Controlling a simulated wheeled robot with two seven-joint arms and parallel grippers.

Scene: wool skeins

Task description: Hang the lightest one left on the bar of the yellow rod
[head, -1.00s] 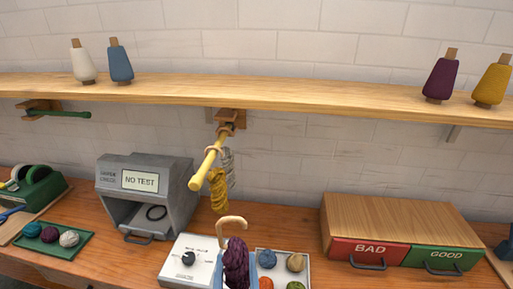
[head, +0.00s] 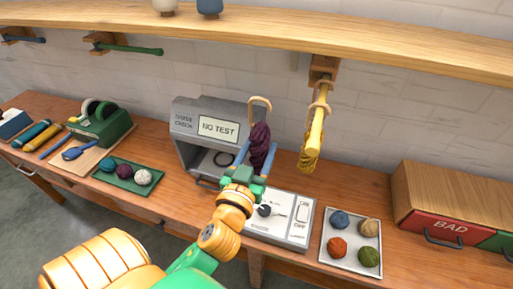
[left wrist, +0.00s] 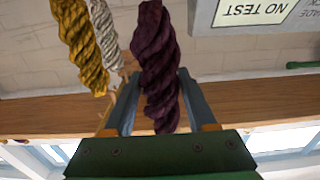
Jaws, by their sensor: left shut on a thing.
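My left gripper (head: 258,160) is shut on a dark purple twisted skein (head: 260,138) with a pale wooden hook (head: 261,102) at its top. It holds the skein upright in the air, left of the yellow rod (head: 318,115). The rod juts toward me from under the shelf. A mustard skein (head: 310,152) hangs on it by a ring. In the left wrist view the purple skein (left wrist: 158,55) is between the fingers, with the mustard skein (left wrist: 78,45) and a grey-white skein (left wrist: 104,35) to its left. My right gripper is not in view.
A scale-like device (head: 290,225) and a tray of wool balls (head: 338,268) lie below. The shelf (head: 400,50) runs overhead. A green rod (head: 130,49) is far left.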

